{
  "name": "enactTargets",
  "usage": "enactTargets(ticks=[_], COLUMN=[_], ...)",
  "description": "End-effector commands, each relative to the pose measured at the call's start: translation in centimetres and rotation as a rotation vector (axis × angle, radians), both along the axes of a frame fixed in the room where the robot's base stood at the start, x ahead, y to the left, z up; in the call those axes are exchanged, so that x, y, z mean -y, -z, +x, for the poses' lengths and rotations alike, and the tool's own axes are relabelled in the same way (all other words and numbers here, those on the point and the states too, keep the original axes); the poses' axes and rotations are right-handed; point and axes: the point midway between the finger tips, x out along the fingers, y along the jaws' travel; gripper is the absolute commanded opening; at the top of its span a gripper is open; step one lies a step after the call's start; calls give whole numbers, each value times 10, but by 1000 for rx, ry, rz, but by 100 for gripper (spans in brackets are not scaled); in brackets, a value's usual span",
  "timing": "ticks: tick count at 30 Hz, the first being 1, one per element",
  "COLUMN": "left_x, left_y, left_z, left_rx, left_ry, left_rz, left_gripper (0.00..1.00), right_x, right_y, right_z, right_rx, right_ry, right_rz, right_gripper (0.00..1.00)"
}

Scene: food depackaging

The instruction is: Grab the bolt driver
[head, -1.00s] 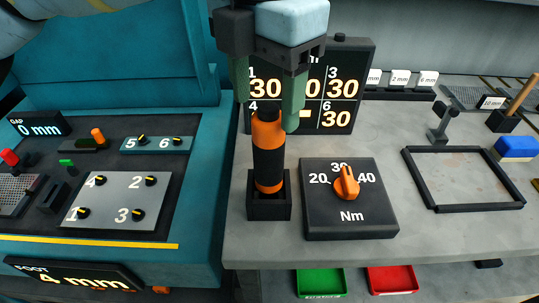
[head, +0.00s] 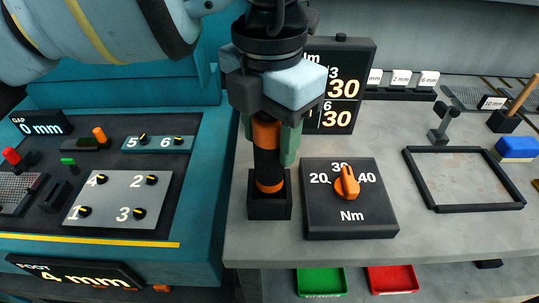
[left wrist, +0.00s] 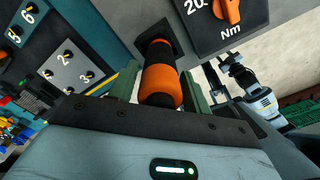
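The bolt driver (head: 267,165) is a black cylinder with orange bands. It stands upright in a square black holder (head: 270,209) on the grey bench. My left gripper (head: 269,145) points down over it, with green fingers on either side of its upper part. In the left wrist view the driver (left wrist: 161,76) is between the fingers, with narrow gaps beside it; the gripper looks open. The gripper body hides the driver's top in the head view. A pale and dark arm part, seemingly my right arm, shows small in the left wrist view; its finger state is unclear.
A torque box (head: 350,220) with an orange knob sits just right of the holder. A display (head: 340,85) stands behind. A teal machine with a numbered plate (head: 118,200) is at left. An empty black frame (head: 464,207) lies at right.

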Motion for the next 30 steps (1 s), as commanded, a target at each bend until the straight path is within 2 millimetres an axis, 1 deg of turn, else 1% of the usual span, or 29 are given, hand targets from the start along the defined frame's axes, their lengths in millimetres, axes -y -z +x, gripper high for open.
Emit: enactTargets(ticks=[1, 9, 11, 18, 22, 26, 30], left_x=[0, 0, 0, 0, 0, 1, 1], left_y=[0, 0, 0, -2, -10, -29, -55], left_z=[0, 0, 0, 0, 0, 0, 0], left_rx=[0, 0, 0, 1, 3, 4, 4], left_ry=[0, 0, 0, 0, -1, 0, -1], left_rz=[0, 0, 0, -1, -1, -3, -3], left_gripper=[41, 6, 0, 0, 0, 0, 0], right_x=[0, 0, 0, 0, 0, 0, 0], right_y=[1, 1, 1, 0, -1, -2, -3], right_z=[0, 0, 0, 0, 1, 2, 3], right_rx=[-1, -1, -1, 1, 4, 6, 8], right_ry=[0, 0, 0, 0, 0, 0, 0], right_rz=[0, 0, 0, 0, 1, 1, 1], right_gripper=[36, 36, 36, 36, 36, 36, 36])
